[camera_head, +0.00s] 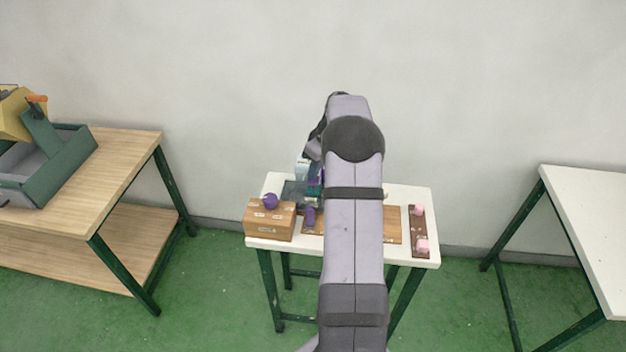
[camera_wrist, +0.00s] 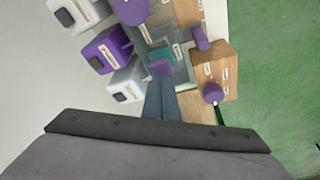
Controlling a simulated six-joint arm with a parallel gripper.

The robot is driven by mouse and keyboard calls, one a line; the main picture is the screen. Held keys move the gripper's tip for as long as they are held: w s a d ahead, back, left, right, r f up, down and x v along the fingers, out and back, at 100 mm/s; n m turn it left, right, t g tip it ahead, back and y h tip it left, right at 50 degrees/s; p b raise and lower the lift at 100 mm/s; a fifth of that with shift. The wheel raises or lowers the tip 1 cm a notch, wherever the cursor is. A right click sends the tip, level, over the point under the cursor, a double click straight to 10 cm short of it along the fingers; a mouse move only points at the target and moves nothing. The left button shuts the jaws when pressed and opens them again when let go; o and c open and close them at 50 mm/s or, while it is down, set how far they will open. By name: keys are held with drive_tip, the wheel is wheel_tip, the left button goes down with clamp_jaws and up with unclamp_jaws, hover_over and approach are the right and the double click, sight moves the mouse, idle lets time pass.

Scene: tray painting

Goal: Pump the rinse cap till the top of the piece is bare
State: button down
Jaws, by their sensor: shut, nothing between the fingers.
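My gripper (camera_wrist: 162,88) is shut and empty, its slim fingers pointing down over the dark tray (camera_wrist: 180,50). A teal block with a purple face (camera_wrist: 160,66) shows just past the fingertips; I cannot tell whether they touch. Beside the tray stand a white container (camera_wrist: 125,83), a purple container (camera_wrist: 105,50) and another white container (camera_wrist: 80,12), each with a dark part; their labels are too small to read, so I cannot tell which has the rinse cap. In the head view my arm hides most of this, with a corner of the tray (camera_head: 291,190) visible.
A wooden box (camera_head: 269,222) with a purple ball (camera_head: 270,201) on top stands at the table's front left. A purple cylinder (camera_head: 310,216) stands beside it. A dark strip (camera_head: 417,232) with pink blocks (camera_head: 422,245) lies at the right. A wall is behind.

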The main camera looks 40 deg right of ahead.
drive_tip(key=shift+f+b, duration=0.4)
drive_tip(key=shift+f, duration=0.25)
drive_tip(key=shift+f+b, duration=0.5)
drive_tip(key=shift+f, duration=0.2)
drive_tip(key=shift+r, duration=0.15)
drive_tip(key=shift+r+p, duration=1)
drive_tip(key=shift+r, duration=0.45)
